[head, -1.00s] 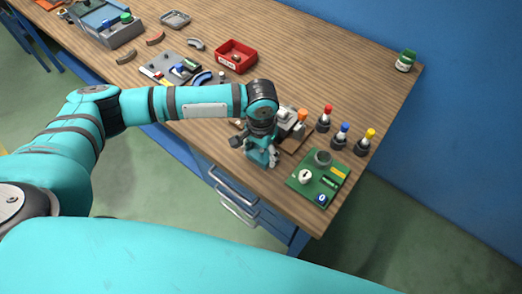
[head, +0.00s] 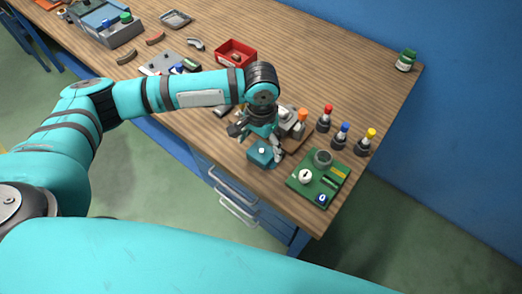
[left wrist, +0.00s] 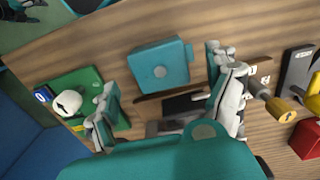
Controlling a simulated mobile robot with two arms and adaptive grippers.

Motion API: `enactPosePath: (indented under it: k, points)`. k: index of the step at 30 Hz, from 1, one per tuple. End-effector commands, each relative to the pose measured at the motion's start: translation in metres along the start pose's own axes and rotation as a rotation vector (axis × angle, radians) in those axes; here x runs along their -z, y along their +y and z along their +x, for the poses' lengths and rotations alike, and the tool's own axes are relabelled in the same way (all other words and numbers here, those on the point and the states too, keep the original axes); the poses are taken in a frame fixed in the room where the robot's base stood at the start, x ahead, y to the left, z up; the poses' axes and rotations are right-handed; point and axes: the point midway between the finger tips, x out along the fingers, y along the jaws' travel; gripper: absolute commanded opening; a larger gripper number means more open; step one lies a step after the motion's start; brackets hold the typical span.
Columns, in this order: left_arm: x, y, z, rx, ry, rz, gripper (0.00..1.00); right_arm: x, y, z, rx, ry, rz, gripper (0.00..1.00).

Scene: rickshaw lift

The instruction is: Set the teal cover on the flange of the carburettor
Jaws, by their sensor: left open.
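The teal cover (head: 262,154) is a square block with a small grey knob on top. It sits on the wooden bench near the front edge, and it shows whole in the left wrist view (left wrist: 160,66). My left gripper (head: 258,140) is open just above and behind the cover, fingers wide apart; in the left wrist view (left wrist: 162,82) nothing is between them. The carburettor (head: 294,124), grey with an orange part, is on a brown board behind the cover, partly hidden by my left gripper. Its flange is not clear. My right gripper (left wrist: 22,9) seems to show at the corner, cut off.
A green board (head: 318,180) with a white knob and grey cup lies right of the cover. Bottles with red, blue (head: 341,134) and yellow tops stand behind it. A red bin (head: 235,54) and a yellow-handled tool (left wrist: 282,108) lie beyond the carburettor.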

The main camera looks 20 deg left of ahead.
Motion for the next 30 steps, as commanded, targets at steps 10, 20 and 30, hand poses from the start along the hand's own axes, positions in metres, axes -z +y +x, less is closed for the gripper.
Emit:
enactPosePath:
  k: [10,20,30]
  points:
    - [0.0,0.0,-0.066,0.0,0.002,0.001,0.88,0.001,-0.003,0.004,0.004,0.001,0.0,0.71]
    - [0.0,0.0,-0.079,0.0,0.0,0.001,0.88,0.001,-0.003,0.004,0.003,0.001,0.0,0.71]
    - [0.0,0.0,-0.079,0.0,0.0,0.001,0.88,0.0,0.001,0.004,-0.001,0.001,-0.001,0.71]
